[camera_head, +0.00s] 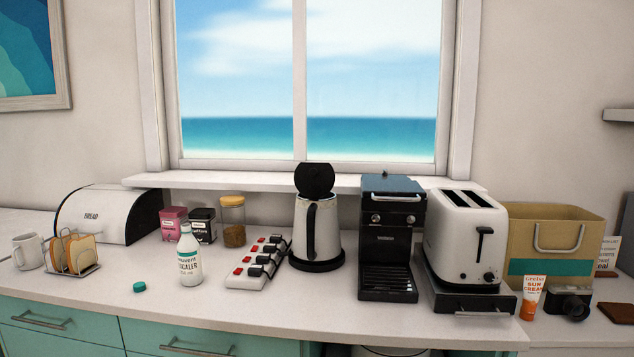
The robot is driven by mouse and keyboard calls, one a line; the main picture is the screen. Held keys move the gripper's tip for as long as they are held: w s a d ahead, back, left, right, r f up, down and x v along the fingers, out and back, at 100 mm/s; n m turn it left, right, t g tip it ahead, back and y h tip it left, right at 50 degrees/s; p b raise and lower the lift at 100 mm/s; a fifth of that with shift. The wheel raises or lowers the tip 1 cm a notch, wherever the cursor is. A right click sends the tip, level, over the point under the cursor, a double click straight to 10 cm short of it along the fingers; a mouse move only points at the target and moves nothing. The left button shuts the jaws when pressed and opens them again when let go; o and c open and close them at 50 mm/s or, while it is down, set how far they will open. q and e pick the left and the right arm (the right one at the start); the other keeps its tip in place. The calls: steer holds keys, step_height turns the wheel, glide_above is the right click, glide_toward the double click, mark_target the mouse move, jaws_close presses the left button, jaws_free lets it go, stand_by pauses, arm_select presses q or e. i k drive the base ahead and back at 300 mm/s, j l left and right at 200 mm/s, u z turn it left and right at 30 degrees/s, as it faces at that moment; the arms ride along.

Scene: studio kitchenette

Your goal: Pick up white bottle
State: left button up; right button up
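The white bottle (189,259) stands upright on the white counter (190,312), left of the middle of the head view. Neither of my grippers is in view.
A white power strip (245,281) lies close to the bottle's right. Pink and black tins (203,225) and a jar (233,222) stand behind it. A toast rack (77,254) is at left; a kettle (318,231) is further right. The counter in front is clear.

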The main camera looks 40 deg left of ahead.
mark_target(189, 260)
steer(key=j+u, duration=0.1)
steer(key=u, duration=1.75)
